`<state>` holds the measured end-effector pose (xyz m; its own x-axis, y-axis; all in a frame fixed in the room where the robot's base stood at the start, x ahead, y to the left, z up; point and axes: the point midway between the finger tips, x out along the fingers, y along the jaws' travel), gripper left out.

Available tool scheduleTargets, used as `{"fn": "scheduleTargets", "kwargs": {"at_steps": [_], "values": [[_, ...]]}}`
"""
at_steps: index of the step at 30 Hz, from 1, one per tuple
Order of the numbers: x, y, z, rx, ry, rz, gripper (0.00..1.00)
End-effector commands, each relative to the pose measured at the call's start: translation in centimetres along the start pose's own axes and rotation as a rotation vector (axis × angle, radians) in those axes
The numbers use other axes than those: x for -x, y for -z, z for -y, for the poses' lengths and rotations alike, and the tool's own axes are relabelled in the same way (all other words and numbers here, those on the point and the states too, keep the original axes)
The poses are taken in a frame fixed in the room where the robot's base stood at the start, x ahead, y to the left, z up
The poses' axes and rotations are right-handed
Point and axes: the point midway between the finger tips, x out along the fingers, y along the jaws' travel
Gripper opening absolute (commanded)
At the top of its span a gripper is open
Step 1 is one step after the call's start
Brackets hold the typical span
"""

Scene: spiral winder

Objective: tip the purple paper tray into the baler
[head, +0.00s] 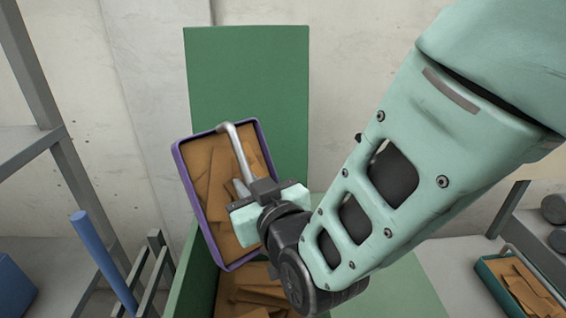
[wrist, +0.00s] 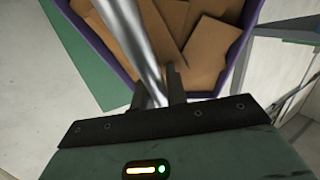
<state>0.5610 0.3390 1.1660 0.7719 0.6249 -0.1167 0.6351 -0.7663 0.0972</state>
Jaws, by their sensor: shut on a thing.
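The purple paper tray (head: 189,198) is full of brown paper pieces (head: 216,180) and hangs tilted steeply over the green baler (head: 247,80). My gripper (head: 247,194) is shut on the tray's silver bar handle, which also shows in the wrist view (wrist: 130,45). The tray's purple rim (wrist: 100,55) and the brown pieces (wrist: 195,40) fill the upper wrist view. More brown pieces (head: 262,290) lie in the baler below the tray. My arm hides part of the tray's right side and the baler's opening.
A second tray (head: 488,272), teal-rimmed with brown pieces, stands at the lower right near dark rolls (head: 556,210). A grey rack frame (head: 70,160) and a blue post (head: 100,255) stand on the left. A concrete wall is behind.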

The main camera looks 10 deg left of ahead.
Motion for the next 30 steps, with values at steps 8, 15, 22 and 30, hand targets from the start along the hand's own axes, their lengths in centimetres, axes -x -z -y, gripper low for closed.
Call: {"fn": "scheduleTargets", "kwargs": {"at_steps": [8, 15, 22, 30], "values": [[0.8, -0.4, -0.1, -0.016, -0.005, -0.079, 0.0], [1.6, -0.6, -0.2, -0.027, -0.01, -0.141, 0.0], [2.2, -0.7, -0.4, -0.038, -0.015, -0.199, 0.0], [3.1, -0.9, -0.5, -0.05, -0.02, -0.268, 0.0]]}}
